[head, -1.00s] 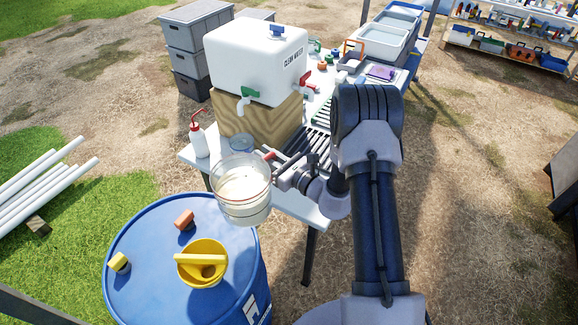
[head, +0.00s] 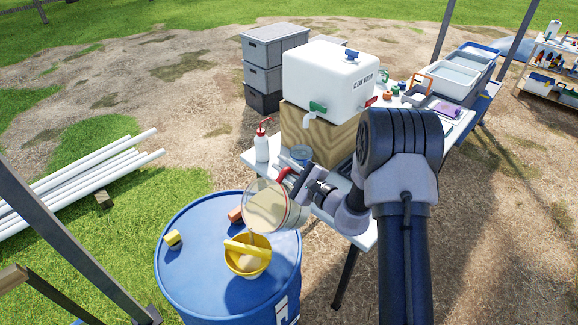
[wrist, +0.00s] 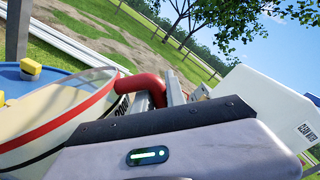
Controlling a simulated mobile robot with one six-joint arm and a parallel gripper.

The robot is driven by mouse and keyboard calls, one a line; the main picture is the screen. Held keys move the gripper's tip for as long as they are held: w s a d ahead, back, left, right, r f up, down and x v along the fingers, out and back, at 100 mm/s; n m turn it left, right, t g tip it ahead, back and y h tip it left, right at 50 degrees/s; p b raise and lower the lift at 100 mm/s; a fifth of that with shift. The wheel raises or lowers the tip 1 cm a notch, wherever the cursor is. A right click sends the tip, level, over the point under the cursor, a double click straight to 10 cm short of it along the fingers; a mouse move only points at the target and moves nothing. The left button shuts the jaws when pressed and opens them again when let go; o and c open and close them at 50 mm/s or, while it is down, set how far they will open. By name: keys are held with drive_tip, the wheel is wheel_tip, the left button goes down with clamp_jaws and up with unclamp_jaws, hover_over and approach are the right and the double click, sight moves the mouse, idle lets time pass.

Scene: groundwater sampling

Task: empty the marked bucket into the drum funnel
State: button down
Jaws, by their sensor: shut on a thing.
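The clear bucket (head: 266,207) holds cloudy beige liquid and is tilted toward the yellow drum funnel (head: 236,268), with its lip just above and behind it. Beige liquid shows in the funnel bowl, below the lip. The funnel sits on top of the blue drum (head: 190,275), with a yellow bar across its mouth. My gripper (head: 288,176) is shut on the bucket's red handle at its right side. In the wrist view the bucket wall (wrist: 60,118) shows a red band, a black rim line and part of a dark marking, beside my gripper (wrist: 158,90).
An orange-brown cap (head: 235,215) and a yellow cap (head: 173,239) are on the drum top. The table behind carries a white clean water tank (head: 325,80) on a wooden block, a wash bottle (head: 262,147) and trays. White pipes (head: 75,185) lie at left.

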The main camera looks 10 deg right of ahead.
drive_tip(key=s+a+r+n, duration=0.1)
drive_tip(key=a+r+n, duration=0.1)
drive_tip(key=a, duration=0.1)
drive_tip(key=shift+s+r+n+p, duration=0.25)
drive_tip(key=shift+s+n+p, duration=0.1)
drive_tip(key=shift+s+n, duration=0.05)
drive_tip(key=s+a+r+n+b, duration=0.2)
drive_tip(key=s+a+n+b, duration=0.1)
drive_tip(key=a, duration=0.3)
drive_tip(key=s+a+r+n+b, duration=0.2)
drive_tip(key=s+a+n+b, duration=0.1)
drive_tip(key=s+a+n, duration=0.1)
drive_tip(key=shift+s+a+r+n, duration=0.2)
drive_tip(key=shift+a+r+n, duration=0.15)
drive_tip(key=shift+a+n, duration=0.6)
drive_tip(key=shift+a, duration=0.15)
idle(0.9)
